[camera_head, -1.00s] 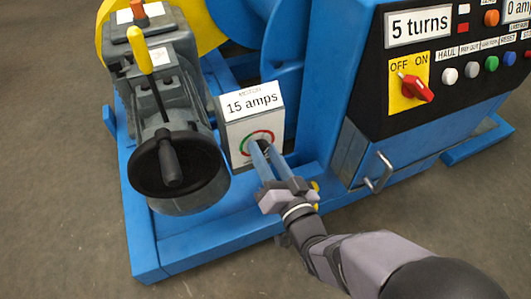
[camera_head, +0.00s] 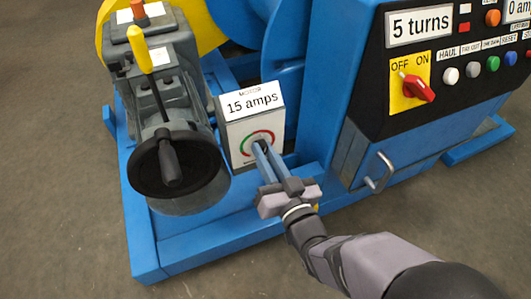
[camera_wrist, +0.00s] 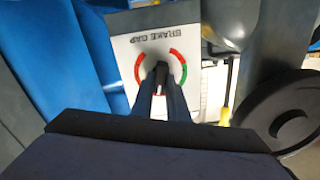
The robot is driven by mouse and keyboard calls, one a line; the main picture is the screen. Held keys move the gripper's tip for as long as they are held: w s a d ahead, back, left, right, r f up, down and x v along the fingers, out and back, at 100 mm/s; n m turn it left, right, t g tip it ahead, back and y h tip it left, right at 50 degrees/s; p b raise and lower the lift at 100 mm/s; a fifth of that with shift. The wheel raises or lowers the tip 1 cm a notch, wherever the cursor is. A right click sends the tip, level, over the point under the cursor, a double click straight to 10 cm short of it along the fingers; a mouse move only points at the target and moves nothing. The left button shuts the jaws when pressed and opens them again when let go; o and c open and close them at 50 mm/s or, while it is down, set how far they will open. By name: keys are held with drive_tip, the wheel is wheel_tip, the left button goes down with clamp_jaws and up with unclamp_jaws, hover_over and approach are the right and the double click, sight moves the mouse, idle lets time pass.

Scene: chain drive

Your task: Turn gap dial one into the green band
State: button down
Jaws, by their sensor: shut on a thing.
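The gap dial (camera_head: 269,136) is on the front of a white box (camera_head: 236,141) whose sloped top reads "MOTOR 15 amps". It has a ring of red and green arcs. In the wrist view the dial face (camera_wrist: 126,48) appears upside down, with a "BRAKE GAP" label, red arcs at left and upper right, and a green arc (camera_wrist: 183,72) at right. My gripper (camera_head: 260,147) is shut on the dark knob at the dial's centre; in the wrist view its fingers (camera_wrist: 160,70) cover most of it. A small white and red mark shows between the fingers; the pointer's exact reading is unclear.
A black handwheel (camera_head: 150,165) and grey motor-like housing stand close left of the box, with a yellow-handled lever (camera_head: 140,50). A blue control cabinet (camera_head: 350,155) with a red OFF/ON switch (camera_head: 418,88) stands at right. The blue base frame runs below.

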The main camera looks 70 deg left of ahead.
drive_tip(key=shift+s+f+n+b, duration=0.1)
drive_tip(key=shift+n+b, duration=0.45)
drive_tip(key=shift+n, duration=2)
drive_tip(key=shift+s+f+n+b, duration=0.15)
drive_tip(key=shift+n+b, duration=0.35)
drive_tip(key=shift+n, duration=2)
drive_tip(key=shift+s+n+b, duration=0.1)
drive_tip(key=shift+n+b, duration=0.45)
drive_tip(key=shift+n, duration=2)
drive_tip(key=c, duration=1.7)
unclamp_jaws()
drive_tip(key=shift+d+r, duration=0.1)
drive_tip(key=shift+d+p, duration=1.05)
drive_tip(key=shift+d, duration=2.55)
